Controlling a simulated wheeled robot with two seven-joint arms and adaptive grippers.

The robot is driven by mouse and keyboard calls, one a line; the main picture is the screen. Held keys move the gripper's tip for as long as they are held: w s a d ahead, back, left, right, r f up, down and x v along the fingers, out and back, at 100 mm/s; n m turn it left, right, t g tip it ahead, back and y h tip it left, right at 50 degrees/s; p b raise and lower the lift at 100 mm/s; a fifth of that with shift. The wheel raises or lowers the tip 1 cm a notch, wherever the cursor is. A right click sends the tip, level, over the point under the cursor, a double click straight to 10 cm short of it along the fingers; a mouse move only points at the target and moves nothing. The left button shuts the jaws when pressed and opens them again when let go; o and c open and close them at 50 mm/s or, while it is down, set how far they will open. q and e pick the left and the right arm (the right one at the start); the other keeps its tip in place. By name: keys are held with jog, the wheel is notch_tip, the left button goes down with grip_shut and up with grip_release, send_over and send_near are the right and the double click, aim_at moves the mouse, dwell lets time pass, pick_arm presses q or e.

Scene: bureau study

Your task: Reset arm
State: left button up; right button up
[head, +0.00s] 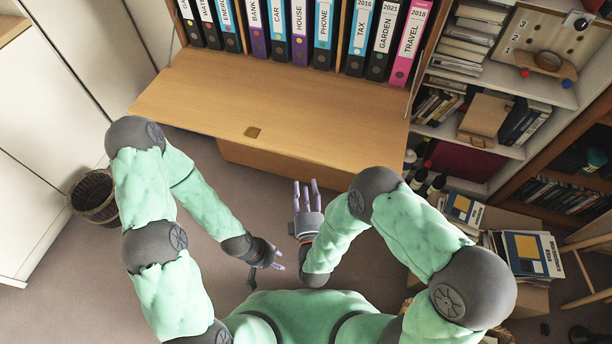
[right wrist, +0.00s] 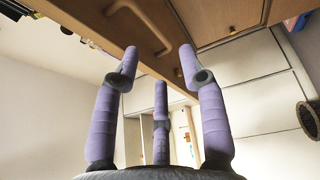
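My right gripper (head: 305,188) is in front of the bureau's lowered flap, its purple fingers pointing up in the head view. In the right wrist view (right wrist: 160,65) its three fingers are spread wide with nothing between them. My left gripper (head: 275,259) is lower and to the left, close to my torso. Its purple fingertips show apart, pointing right, and I see nothing held. Both arms are bent, with the hands near each other but apart in the head view.
The wooden flap (head: 180,105) lies open below several labelled binders (head: 410,42). A wicker basket (head: 94,197) stands on the floor at left. Bottles (head: 420,180), boxes and books (head: 532,254) crowd the right. Carpet between basket and bureau is clear.

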jog(key=shift+s+r, duration=0.15)
jog(key=shift+s, duration=0.45)
jog(key=d+f+m+g+p, duration=0.4)
jog(key=d+f+m+g, duration=0.1)
jog(key=f+m+g, duration=0.6)
jog(key=s+d+m+g+y+p, duration=0.1)
jog(key=s+d+m+g, duration=0.1)
jog(key=s+m, duration=0.3)
jog(key=s+d+m+g+y+p, duration=0.1)
jog(key=s+d+m+g+p, duration=0.1)
jog(key=s+m+g, duration=0.3)
jog(key=s, duration=0.4)
jog(key=shift+d+f+m+g, duration=0.3)
jog(key=shift+m, duration=0.1)
